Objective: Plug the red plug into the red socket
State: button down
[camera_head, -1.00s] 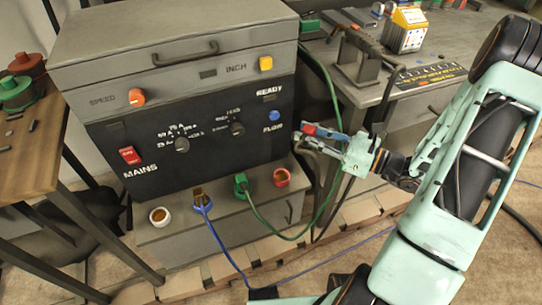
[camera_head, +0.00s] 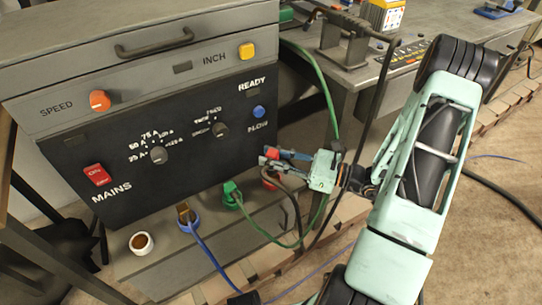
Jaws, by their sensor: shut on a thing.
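My gripper (camera_head: 276,160) reaches in from the right and is shut on the red plug (camera_head: 270,153), which shows as a small red piece at the fingertips. A dark cable hangs below the gripper. The red socket (camera_head: 267,182) sits on the grey ledge at the foot of the machine, right of the green socket. The gripper's lower finger and the cable hide part of it. In the picture the plug is just above the socket, and a gap shows between them. Their distance in depth is hard to tell.
A white-rimmed socket (camera_head: 141,243) is farther left. The machine's black panel (camera_head: 190,150) rises close behind the gripper. A workbench stands behind.

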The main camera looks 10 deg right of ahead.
aim_at(272, 170)
jog(key=shift+f+b, duration=1.5)
jog(key=shift+f, duration=0.65)
jog(key=shift+f, duration=0.55)
jog(key=c, duration=2)
grip_release()
jog(key=shift+o, duration=0.2)
jog(key=v, duration=1.1)
